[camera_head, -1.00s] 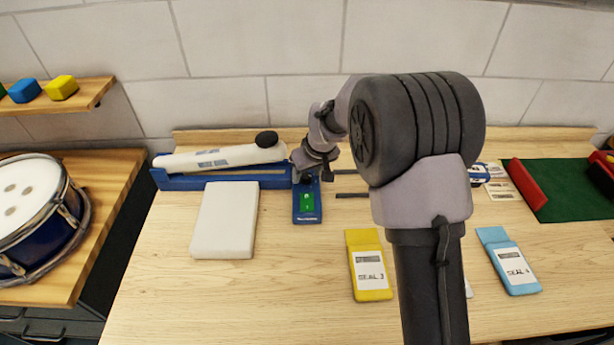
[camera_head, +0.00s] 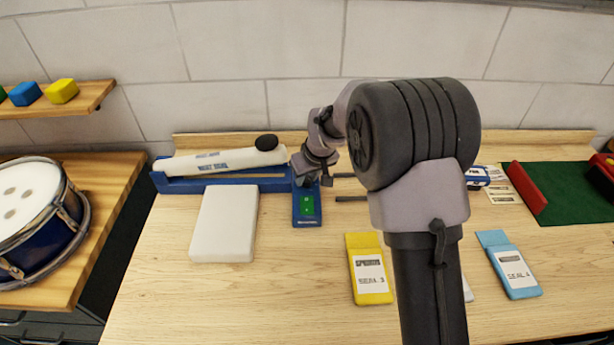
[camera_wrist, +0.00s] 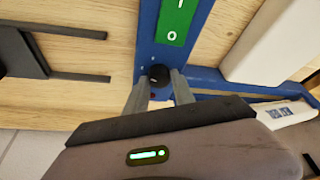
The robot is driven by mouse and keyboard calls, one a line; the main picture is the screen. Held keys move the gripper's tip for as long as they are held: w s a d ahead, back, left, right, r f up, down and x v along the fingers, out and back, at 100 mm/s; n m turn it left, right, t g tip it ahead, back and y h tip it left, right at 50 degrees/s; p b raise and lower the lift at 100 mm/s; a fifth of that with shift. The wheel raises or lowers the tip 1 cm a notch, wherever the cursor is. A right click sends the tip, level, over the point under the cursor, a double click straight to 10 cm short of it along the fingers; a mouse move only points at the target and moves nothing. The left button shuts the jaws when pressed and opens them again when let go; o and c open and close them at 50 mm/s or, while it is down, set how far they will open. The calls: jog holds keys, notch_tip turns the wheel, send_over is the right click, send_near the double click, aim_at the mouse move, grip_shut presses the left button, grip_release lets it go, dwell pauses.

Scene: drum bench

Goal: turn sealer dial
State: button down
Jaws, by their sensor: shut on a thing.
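The heat sealer (camera_head: 222,172) is a blue base with a white arm and a black knob, at the back left of the bench. Its control panel (camera_head: 307,214) carries a green switch (camera_head: 307,205), which also shows in the wrist view (camera_wrist: 176,20). The small black dial (camera_wrist: 159,75) sits on the blue panel in the wrist view, between the fingertips of my gripper (camera_wrist: 159,84). My gripper is shut on the dial, one finger on each side. In the head view my gripper hides the dial.
A white block (camera_head: 224,225) lies in front of the sealer. A yellow pouch (camera_head: 369,270) and a blue pouch (camera_head: 510,266) lie on the bench, with a red-edged green mat (camera_head: 570,190) at right. A drum (camera_head: 35,215) stands at left. Bare wood lies before the panel.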

dwell(0.4)
jog(key=shift+a+m+h+p, duration=0.1)
jog(key=shift+m+h+p, duration=0.3)
jog(key=shift+m, duration=0.6)
jog(key=shift+f+m+h+b, duration=0.1)
jog(key=shift+m+h+b, duration=0.2)
jog(key=shift+m, duration=0.5)
jog(key=shift+a+m+t+h+b, duration=0.1)
jog(key=shift+m+t+h+b, duration=0.25)
jog(key=shift+m+b, duration=0.75)
jog(key=shift+m+h+b, duration=0.35)
jog(key=shift+m+b, duration=0.45)
jog(key=shift+m, duration=0.1)
jog(key=c, duration=1.1)
grip_release()
